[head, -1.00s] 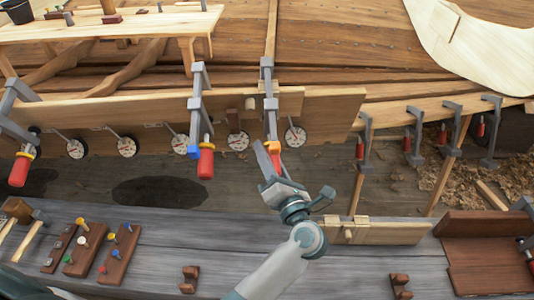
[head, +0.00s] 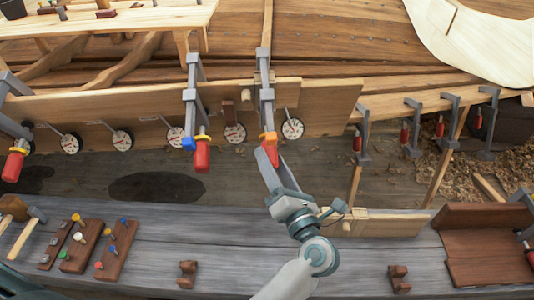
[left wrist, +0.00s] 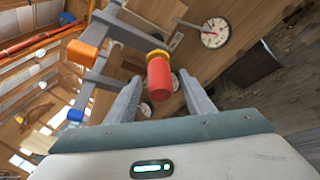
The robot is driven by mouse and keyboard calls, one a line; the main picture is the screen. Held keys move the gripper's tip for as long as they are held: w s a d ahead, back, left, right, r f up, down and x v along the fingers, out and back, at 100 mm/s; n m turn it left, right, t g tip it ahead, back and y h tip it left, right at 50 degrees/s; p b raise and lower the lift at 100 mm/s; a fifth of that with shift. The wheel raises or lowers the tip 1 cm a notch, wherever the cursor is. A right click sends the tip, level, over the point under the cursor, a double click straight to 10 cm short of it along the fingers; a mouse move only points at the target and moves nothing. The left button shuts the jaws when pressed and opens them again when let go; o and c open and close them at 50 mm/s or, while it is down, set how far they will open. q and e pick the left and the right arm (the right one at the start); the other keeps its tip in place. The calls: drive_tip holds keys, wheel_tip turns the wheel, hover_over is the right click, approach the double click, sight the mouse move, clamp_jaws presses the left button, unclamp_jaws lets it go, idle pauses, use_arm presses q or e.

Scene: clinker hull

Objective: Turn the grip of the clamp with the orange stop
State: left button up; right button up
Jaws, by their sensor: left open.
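The clamp with the orange stop (head: 268,137) hangs over the plank edge at the middle of the head view. Its red grip (head: 272,155) points down, beside the stop. My left gripper (head: 273,164) is open just below, its fingertips near the grip's lower end. In the left wrist view the red grip (left wrist: 159,80) with its yellow collar shows between the two open fingers (left wrist: 160,92), with gaps visible on both sides. The orange stop (left wrist: 82,52) is up to the left there. My right gripper is not in view.
A clamp with a blue stop (head: 188,143) and red grip (head: 202,157) hangs close on the left. Round dials (head: 292,129) line the plank's lower edge. More clamps (head: 446,120) stand at right. The grey bench (head: 225,235) below holds tools and wooden blocks.

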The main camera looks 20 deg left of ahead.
use_arm(q)
drive_tip(key=shift+v, duration=1.1)
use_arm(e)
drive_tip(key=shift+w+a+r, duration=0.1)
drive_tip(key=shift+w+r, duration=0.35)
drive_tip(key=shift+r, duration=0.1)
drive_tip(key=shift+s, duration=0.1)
